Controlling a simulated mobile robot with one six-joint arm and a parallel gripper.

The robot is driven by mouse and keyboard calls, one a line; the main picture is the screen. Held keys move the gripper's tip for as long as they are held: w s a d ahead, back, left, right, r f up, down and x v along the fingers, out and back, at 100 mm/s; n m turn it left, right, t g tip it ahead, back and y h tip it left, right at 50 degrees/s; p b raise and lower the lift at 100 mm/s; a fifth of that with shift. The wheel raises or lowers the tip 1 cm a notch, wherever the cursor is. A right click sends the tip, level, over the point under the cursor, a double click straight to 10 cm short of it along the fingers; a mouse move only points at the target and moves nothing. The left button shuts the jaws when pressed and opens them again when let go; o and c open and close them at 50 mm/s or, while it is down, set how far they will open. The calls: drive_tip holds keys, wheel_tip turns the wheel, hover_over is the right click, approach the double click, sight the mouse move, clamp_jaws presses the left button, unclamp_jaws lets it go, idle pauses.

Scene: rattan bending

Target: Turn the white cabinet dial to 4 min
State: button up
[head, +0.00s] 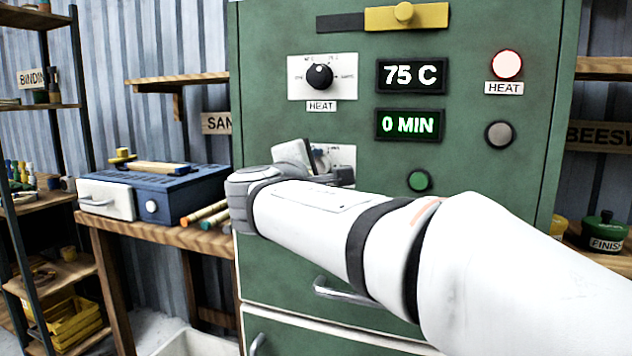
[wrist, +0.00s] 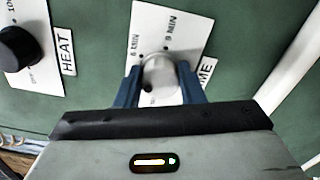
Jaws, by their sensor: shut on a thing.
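The white dial (wrist: 160,76) sits on a pale plate (wrist: 178,22) with minute marks, beside a label ending in "ME". My gripper (wrist: 162,82) has its two blue fingers closed on either side of the dial. A dark pointer mark on the dial points toward the lower left of the wrist view. In the head view my arm and gripper hide most of the dial; only part of its plate (head: 347,153) shows. The green-lit display (head: 409,125) on the green cabinet (head: 270,230) reads 0 MIN.
A black HEAT dial (head: 319,76) sits above; it also shows in the wrist view (wrist: 17,48). The upper display (head: 411,75) reads 75 C. A lit HEAT lamp (head: 507,64), a grey button (head: 499,134) and a green button (head: 419,180) are to the right.

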idle(0.4)
drive_tip(key=o, duration=1)
drive_tip(key=v, duration=0.8)
drive_tip(key=shift+p, duration=0.45)
